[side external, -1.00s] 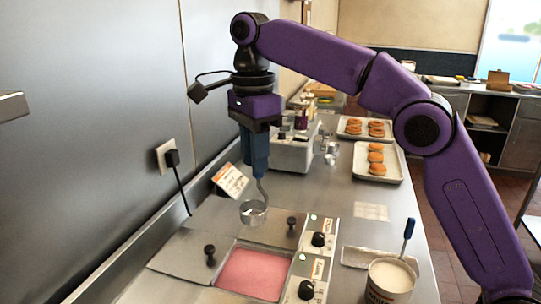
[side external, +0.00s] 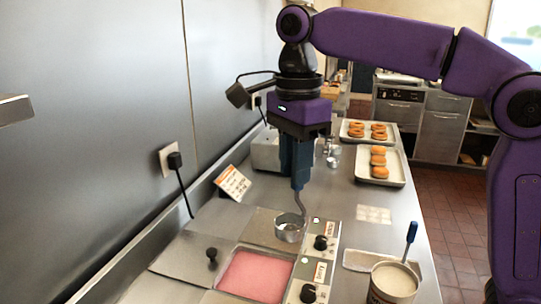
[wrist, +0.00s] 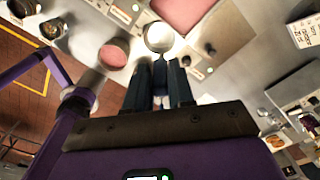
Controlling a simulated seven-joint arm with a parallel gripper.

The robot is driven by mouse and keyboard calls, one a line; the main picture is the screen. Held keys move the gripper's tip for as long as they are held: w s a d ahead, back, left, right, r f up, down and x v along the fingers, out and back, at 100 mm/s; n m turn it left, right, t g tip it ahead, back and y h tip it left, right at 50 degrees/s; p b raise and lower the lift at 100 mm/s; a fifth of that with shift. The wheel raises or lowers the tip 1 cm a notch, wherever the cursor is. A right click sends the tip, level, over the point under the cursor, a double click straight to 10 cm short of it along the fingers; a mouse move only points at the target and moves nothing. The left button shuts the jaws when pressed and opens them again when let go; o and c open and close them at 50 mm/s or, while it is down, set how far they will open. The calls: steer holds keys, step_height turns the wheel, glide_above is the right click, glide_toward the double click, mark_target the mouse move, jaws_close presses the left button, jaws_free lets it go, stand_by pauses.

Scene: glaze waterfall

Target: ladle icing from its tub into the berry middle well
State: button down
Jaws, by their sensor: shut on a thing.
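My gripper (side external: 297,172) points down, shut on the upper end of a metal ladle (side external: 290,228). The ladle's round cup hangs over the lidded part of the counter unit, behind the pink well (side external: 255,276). In the wrist view the cup (wrist: 159,37) is just beyond my fingertips (wrist: 160,85); I cannot tell whether it holds anything. The open rectangular well is filled with pink glaze and also shows at the top of the wrist view (wrist: 182,10). The icing tub (side external: 393,284), with pale contents, stands at the front right, apart from the ladle.
Metal lids with black knobs (side external: 211,254) flank the pink well. Knob panels (side external: 321,242) line its right side. A blue-handled tool (side external: 410,236) stands at the tub. Trays of doughnuts (side external: 380,172) lie farther back. A sign card (side external: 233,181) leans near the left wall.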

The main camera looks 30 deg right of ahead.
steer(key=s+d+f, duration=0.5)
steer(key=s, duration=0.4)
steer(key=s+d+f, duration=0.4)
steer(key=s+d, duration=0.1)
steer(key=s, duration=0.3)
step_height(320, 180, down, 11)
steer(key=shift+r, duration=0.2)
stand_by(0.5)
steer(key=shift+a, duration=0.1)
steer(key=shift+r, duration=0.1)
stand_by(1.0)
step_height(320, 180, up, 8)
steer(key=shift+r, duration=0.15)
stand_by(1.6)
stand_by(1.0)
